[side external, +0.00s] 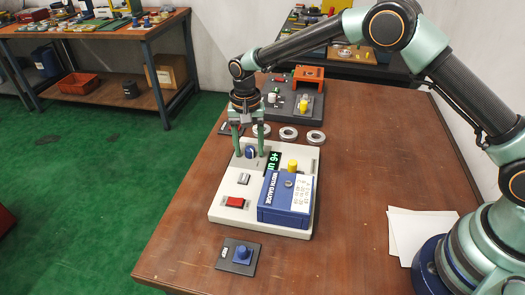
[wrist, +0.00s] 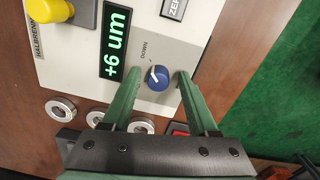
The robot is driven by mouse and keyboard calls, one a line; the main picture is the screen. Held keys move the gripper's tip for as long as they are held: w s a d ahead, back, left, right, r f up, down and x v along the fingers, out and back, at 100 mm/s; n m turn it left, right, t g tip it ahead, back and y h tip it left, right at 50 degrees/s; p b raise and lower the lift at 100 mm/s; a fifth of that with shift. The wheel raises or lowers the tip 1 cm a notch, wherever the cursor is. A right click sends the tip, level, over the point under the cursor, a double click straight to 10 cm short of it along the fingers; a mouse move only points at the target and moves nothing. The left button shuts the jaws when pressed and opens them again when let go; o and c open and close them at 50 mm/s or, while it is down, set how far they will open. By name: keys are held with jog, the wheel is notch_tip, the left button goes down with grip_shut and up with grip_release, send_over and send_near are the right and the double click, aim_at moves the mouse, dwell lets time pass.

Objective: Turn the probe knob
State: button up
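The probe knob is a small round blue knob (wrist: 158,78) with a white pointer mark, beside the word "DOWN"; it also shows on the gauge panel in the side view (side external: 250,152). My gripper (wrist: 158,74) is open, with one green finger on each side of the knob. In the wrist view a gap shows between the knob and each finger. In the side view my gripper (side external: 249,152) points straight down over the panel. The green display (wrist: 115,44) reads "+6 um".
A yellow knob (side external: 292,165), a red switch (side external: 235,202) and a grey button (side external: 243,179) sit on the gauge. Metal rings (side external: 288,133) lie behind it, near a dark fixture (side external: 285,103). A blue-knobbed plate (side external: 239,257) lies in front. Papers (side external: 418,232) lie right; bare table lies between.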

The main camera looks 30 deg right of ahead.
aim_at(248, 148)
jog(key=shift+w+d+r, duration=0.1)
jog(key=shift+r, duration=0.3)
notch_tip(248, 148, up, 11)
jog(key=shift+r, duration=0.15)
jog(key=shift+w, duration=0.1)
dwell(0.4)
